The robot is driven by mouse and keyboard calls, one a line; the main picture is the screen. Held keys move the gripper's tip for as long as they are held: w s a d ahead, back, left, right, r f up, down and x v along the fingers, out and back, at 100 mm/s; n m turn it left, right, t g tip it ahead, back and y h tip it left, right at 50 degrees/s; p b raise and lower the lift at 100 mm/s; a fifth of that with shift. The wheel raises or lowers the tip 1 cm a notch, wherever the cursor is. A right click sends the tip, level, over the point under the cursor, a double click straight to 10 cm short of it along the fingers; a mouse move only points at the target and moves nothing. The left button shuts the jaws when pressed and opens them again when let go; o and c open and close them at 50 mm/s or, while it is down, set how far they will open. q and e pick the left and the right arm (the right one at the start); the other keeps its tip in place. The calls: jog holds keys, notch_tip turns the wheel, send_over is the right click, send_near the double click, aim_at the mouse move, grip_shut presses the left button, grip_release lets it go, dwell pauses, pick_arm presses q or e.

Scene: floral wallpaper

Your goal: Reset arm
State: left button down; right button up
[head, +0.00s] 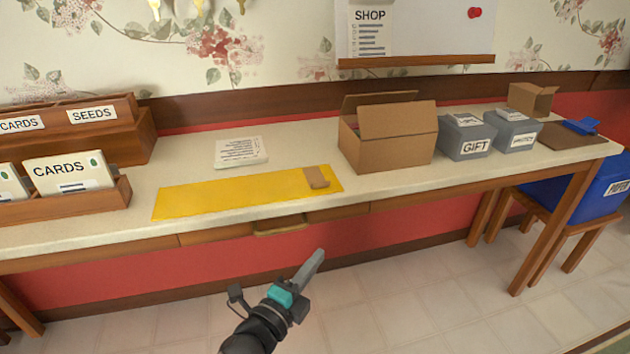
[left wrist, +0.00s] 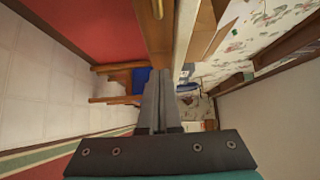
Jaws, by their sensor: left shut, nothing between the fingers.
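My left gripper (head: 313,262) is in front of the long table (head: 110,222), below the level of its top and over the floor. It is shut and empty, and its fingers point up and to the right in the head view. In the left wrist view the two grey fingers (left wrist: 158,88) lie together with nothing between them. The left gripper touches nothing that I can see. My right gripper is not in view.
On the table are a yellow mat (head: 220,195) with a small brown piece (head: 316,177), an open cardboard box (head: 390,140), a GIFT bin (head: 465,140) and card holders (head: 70,190). A blue bin (head: 590,195) stands at the right. The floor in front is clear.

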pick_arm(q)
jog(key=s+a+f+n+g+y+p, duration=0.2)
jog(key=s+a+f+n, duration=0.25)
jog(key=f, duration=0.35)
jog(key=s+a+f+n+g+y+p, duration=0.25)
jog(key=a+f+n, duration=0.2)
jog(key=f, duration=0.25)
jog(key=s+a+f+n+g+y+p, duration=0.1)
jog(key=s+a+f+n+y, duration=0.3)
jog(key=f, duration=0.4)
jog(key=s+a+f+n+g+p, duration=0.2)
jog(key=s+a+f+n+g, duration=0.2)
jog(key=s, duration=0.9)
jog(key=s+a+f+n+g+y+p, duration=0.1)
jog(key=s+a+f+n+g, duration=0.2)
jog(key=s, duration=1.1)
jog(key=a+f+n, duration=0.1)
jog(key=a+f, duration=0.2)
jog(key=shift+n+g+p, duration=0.3)
jog(key=shift+g+p, duration=0.05)
jog(key=shift+p, duration=0.05)
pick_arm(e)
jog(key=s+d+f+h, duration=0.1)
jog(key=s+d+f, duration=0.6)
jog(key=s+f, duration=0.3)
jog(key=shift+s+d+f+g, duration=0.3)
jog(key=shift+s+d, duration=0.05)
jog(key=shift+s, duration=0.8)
pick_arm(q)
jog(key=shift+s+f, duration=0.1)
